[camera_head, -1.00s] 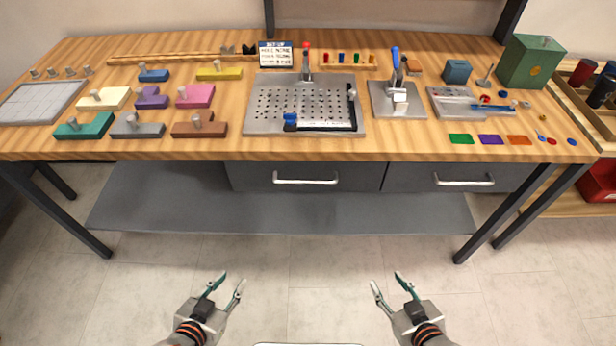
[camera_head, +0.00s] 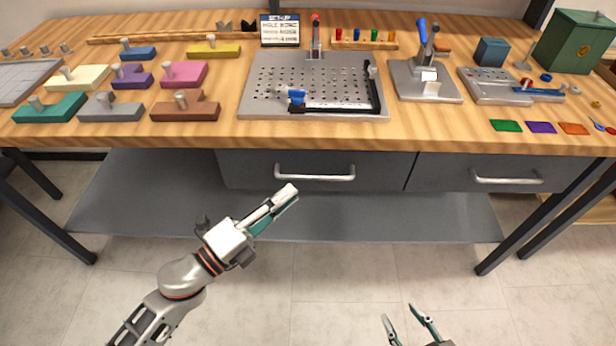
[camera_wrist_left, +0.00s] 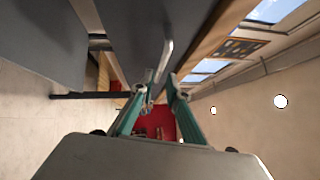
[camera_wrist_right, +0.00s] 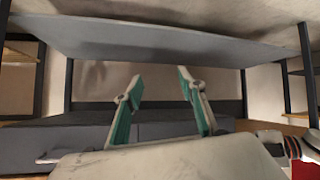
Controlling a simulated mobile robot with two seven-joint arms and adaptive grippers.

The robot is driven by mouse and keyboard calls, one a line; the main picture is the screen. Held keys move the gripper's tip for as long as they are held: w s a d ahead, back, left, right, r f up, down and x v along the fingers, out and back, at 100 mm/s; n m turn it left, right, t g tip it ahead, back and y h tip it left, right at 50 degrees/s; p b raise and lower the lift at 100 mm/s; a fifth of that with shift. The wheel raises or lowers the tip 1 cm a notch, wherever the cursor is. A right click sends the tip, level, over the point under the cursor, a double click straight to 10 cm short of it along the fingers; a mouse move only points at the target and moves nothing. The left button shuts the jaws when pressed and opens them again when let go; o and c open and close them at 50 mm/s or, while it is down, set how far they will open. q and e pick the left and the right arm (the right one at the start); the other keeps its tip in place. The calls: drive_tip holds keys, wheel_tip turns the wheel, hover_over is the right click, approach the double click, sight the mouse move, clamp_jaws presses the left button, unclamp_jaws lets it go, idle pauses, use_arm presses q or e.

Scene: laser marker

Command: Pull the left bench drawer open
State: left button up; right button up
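The left bench drawer (camera_head: 240,172) is a dark grey front under the wooden worktop and sits shut, with a pale bar handle (camera_head: 325,177). My left gripper (camera_head: 287,194) reaches up from the lower left, its tips just below the handle's left end. In the left wrist view the handle (camera_wrist_left: 164,62) lies just ahead of the left gripper (camera_wrist_left: 160,80), whose fingers are apart with nothing held. I cannot tell whether they touch the bar. My right gripper (camera_head: 405,317) is open and empty at the bottom, away from the bench; it also shows in its wrist view (camera_wrist_right: 160,75).
A second drawer with its own handle (camera_head: 507,179) is to the right. A grey lower shelf (camera_head: 370,220) spans below the drawers. The worktop (camera_head: 440,135) carries several blocks, a perforated plate and fixtures. The floor in front is clear.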

sight(309, 178)
use_arm(q)
drive_tip(key=x, duration=0.7)
drive_tip(key=shift+w+d+r, duration=0.1)
drive_tip(key=shift+w+r, duration=0.05)
clamp_jaws()
